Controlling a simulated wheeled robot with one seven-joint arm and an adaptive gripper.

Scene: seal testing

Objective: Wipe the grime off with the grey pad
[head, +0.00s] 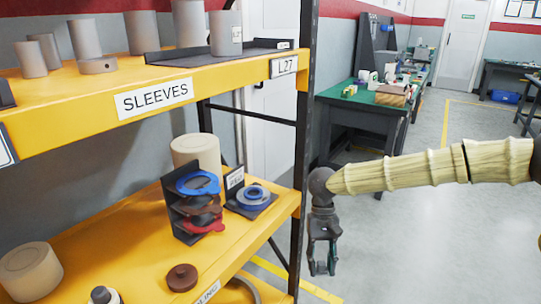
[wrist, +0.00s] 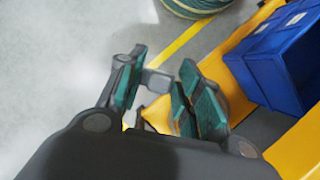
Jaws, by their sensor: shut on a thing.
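My gripper (head: 321,268) hangs fingers down in the aisle, just right of the yellow shelf unit's post in the head view. In the wrist view my gripper (wrist: 160,95) has teal-lined fingers on both sides of a small grey piece (wrist: 158,81). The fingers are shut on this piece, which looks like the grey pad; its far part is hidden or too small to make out. I cannot make out any grime on the surfaces in either view.
The yellow shelf (head: 125,245) at left holds a rack of coloured rings (head: 198,190), beige cylinders (head: 30,272) and a brown disc (head: 182,278). The upper shelf is labelled SLEEVES. A blue bin (wrist: 275,65) shows in the wrist view. Open floor (head: 440,240) lies right of the shelf.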

